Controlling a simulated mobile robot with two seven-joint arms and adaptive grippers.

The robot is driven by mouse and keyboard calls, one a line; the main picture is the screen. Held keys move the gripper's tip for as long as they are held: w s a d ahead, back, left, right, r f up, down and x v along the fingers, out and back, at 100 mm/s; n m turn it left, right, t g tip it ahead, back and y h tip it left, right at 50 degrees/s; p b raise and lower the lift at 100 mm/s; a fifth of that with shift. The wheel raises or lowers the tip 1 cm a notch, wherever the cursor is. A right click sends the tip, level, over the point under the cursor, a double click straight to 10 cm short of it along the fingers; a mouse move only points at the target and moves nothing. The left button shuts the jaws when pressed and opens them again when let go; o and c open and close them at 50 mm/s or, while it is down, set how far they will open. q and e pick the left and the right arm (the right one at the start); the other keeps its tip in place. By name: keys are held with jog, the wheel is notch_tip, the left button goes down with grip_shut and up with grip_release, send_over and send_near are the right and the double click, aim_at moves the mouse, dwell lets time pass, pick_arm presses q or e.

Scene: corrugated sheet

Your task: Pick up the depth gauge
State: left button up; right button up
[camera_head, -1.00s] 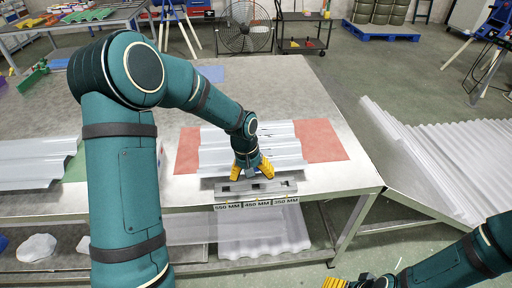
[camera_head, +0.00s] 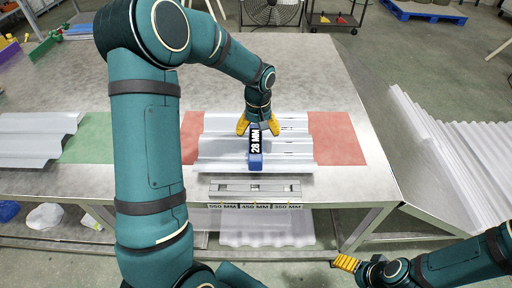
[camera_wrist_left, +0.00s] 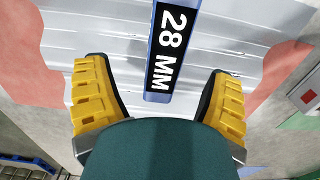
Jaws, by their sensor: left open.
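The depth gauge (camera_head: 255,152) is a blue bar with a black-and-white "28 MM" label. It lies on the pale corrugated sheet (camera_head: 220,150) on the metal table. My left gripper (camera_head: 258,127) is open with yellow fingers, at the gauge's far end. In the left wrist view the gauge (camera_wrist_left: 170,45) runs in between the spread fingers (camera_wrist_left: 160,88), with a gap on both sides and no contact visible. My right gripper (camera_head: 347,263) is at the lower right, away from the table, and its opening is unclear.
A slotted metal bar (camera_head: 255,190) lies near the table's front edge, above size labels. Red patches (camera_head: 335,138) flank the sheet. Another corrugated sheet (camera_head: 35,140) lies at left, and more (camera_head: 450,150) lean at right. The table's back area (camera_head: 310,75) is clear.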

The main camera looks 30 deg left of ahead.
aim_at(256, 140)
pick_arm(q)
notch_tip(256, 140, down, 2)
jog(key=f, duration=0.1)
jog(key=f+b, duration=0.1)
jog(key=f, duration=0.3)
jog(key=shift+s+a+f+b, duration=0.1)
jog(key=shift+s+a+b, duration=0.1)
jog(key=shift+a+b, duration=0.2)
jog(key=shift+d, duration=0.1)
jog(key=c, duration=1.4)
